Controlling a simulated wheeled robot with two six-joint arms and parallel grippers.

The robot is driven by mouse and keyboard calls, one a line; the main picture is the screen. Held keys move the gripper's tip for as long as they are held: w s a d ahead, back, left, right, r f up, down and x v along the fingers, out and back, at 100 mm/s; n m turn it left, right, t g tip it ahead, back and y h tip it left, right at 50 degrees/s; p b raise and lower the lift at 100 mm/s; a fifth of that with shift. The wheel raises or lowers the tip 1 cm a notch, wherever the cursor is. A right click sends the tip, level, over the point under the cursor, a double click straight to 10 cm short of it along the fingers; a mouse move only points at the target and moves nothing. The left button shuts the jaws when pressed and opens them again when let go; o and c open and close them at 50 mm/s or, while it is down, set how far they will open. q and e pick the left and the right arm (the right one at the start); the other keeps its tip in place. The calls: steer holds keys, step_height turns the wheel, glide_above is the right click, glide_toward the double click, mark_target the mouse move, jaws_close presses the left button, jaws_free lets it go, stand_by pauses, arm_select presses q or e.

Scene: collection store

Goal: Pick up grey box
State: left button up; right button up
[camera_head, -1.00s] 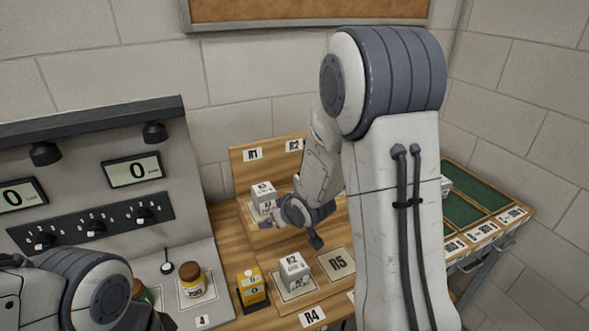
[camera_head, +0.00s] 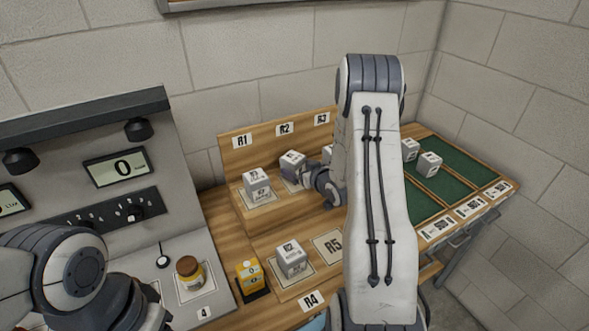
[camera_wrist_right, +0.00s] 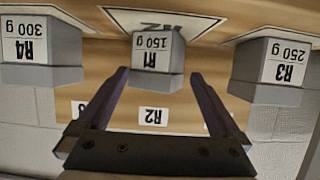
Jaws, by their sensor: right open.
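Several grey boxes with white labels stand on the wooden rack.
In the wrist view, boxes R4 300 g (camera_wrist_right: 38,50) and R3 250 g (camera_wrist_right: 270,68) flank the centre box. A front box (camera_head: 291,258), yellow device (camera_head: 250,278) and jar (camera_head: 189,273) stand nearer. Two boxes sit on the green tray (camera_head: 455,190) at right.

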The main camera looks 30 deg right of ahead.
mark_target(298, 169)
steer(key=p+x, duration=0.1)
steer(key=x, duration=0.1)
steer(key=p+x, duration=0.1)
steer(key=x, duration=0.1)
steer(key=shift+d+f, duration=0.15)
steer(key=shift+f, duration=0.35)
steer(key=shift+w+f, duration=0.25)
steer(key=shift+w, duration=0.15)
steer(key=c, duration=0.9)
steer(key=shift+c, duration=0.9)
steer(key=shift+r, duration=0.15)
